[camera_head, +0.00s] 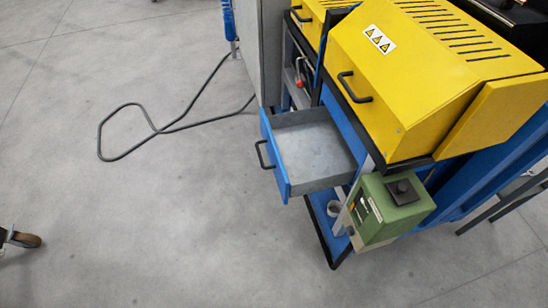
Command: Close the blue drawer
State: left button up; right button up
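The blue drawer (277,161) is pulled out from the blue cabinet, below the yellow machine cover (400,75). Its front panel faces left and carries a black bar handle (263,154). Its grey inside (318,152) looks empty.
A green control box (395,207) stands at the near side, right of the drawer. A dark cable (150,130) lies looped on the grey floor at left.

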aim_at(307, 153)
jog(key=u, duration=0.05)
jog(key=k, duration=1.15)
jog(key=z, duration=0.85)
jog(key=i, duration=1.5)
jog(key=u, duration=0.75)
